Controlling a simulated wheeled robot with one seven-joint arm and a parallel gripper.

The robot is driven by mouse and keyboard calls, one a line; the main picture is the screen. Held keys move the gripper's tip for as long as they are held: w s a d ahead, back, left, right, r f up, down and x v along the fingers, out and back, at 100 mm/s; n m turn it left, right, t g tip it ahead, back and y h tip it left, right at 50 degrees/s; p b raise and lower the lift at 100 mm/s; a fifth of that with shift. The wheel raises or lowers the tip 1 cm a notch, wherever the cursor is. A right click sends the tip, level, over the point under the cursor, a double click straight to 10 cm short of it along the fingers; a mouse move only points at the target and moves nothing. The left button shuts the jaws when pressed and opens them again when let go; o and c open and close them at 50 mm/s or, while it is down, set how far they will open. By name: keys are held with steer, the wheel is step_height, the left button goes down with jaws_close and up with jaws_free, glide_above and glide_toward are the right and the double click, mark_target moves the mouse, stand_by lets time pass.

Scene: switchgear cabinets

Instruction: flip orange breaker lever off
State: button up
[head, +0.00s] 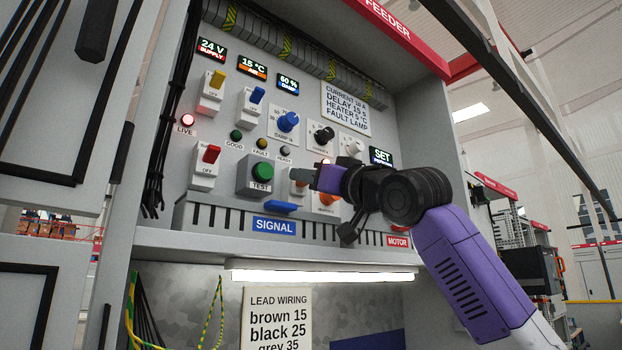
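A yellow-orange lever (217,79) sits on a white breaker at the upper left of the panel. It sticks out at the top of its body, and small lettering shows below it. Another orange part (299,187) is low on the panel, partly hidden by my gripper, so I cannot tell its shape. My gripper (300,173) is in front of the lower middle of the panel, pointing left, right of the green TEST button (262,171). It is seen from the side, and I cannot tell whether its fingers are apart. No held object shows.
A blue lever (257,95) and a red lever (211,153) are on nearby breakers. Blue (288,122), black (324,136) and white (352,147) knobs stand out from the panel. A slotted duct with a SIGNAL label (274,226) runs below. Cabinet walls close both sides.

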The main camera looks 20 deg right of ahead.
steer(key=shift+f, duration=0.1)
steer(key=b+v, duration=0.2)
steer(key=v, duration=0.5)
steer(key=shift+s+d+b, duration=0.1)
steer(key=shift+s+b, duration=0.2)
steer(key=shift+s, duration=0.1)
